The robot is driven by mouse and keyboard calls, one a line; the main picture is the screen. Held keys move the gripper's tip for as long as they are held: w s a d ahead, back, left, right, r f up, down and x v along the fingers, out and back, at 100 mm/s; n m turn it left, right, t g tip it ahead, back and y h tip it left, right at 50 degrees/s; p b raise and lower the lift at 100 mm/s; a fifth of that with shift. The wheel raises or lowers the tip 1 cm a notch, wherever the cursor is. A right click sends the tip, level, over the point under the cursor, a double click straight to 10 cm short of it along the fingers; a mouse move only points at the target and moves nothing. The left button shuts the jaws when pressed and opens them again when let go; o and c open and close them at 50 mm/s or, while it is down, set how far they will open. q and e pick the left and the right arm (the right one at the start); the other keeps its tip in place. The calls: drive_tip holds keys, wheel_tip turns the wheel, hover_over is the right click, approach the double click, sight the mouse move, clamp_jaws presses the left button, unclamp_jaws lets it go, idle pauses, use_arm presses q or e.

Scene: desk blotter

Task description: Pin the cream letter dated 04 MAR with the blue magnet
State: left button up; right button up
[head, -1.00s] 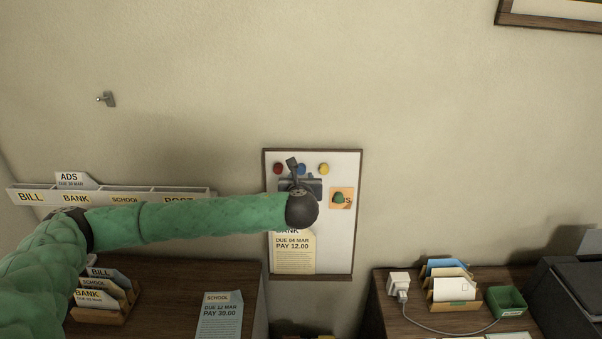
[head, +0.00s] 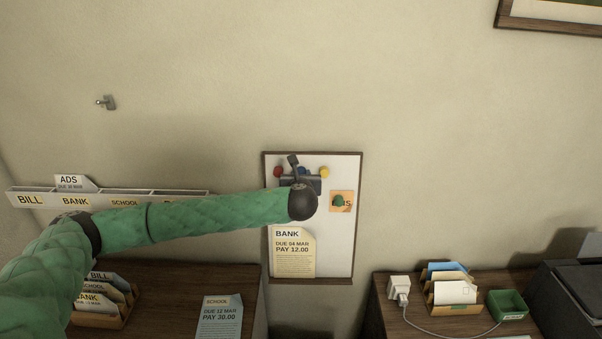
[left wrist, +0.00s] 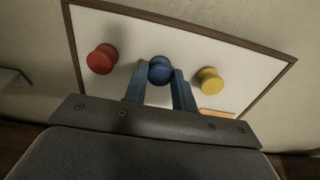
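The cream BANK letter dated 04 MAR (head: 294,262) lies upright against the lower left of the white board (head: 341,240), below my left arm. In the left wrist view, the blue magnet (left wrist: 160,70) is on the board's upper part, between the red magnet (left wrist: 101,59) and the yellow magnet (left wrist: 209,81). My left gripper (left wrist: 160,77) has its two fingers apart, one on each side of the blue magnet; contact is not clear. In the head view, the gripper (head: 297,167) mostly hides the blue magnet. My right gripper is not in view.
A green magnet (head: 339,201) sits on an orange card at the board's right. A labelled wall rack (head: 100,196) is at left. A SCHOOL letter (head: 219,318) lies on the left desk. The right desk holds a charger (head: 400,287), a letter holder and a green tray (head: 507,304).

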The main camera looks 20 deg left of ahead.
use_arm(q)
drive_tip(key=shift+c, duration=0.7)
drive_tip(key=shift+p+v, duration=1.15)
drive_tip(key=shift+v, duration=1.35)
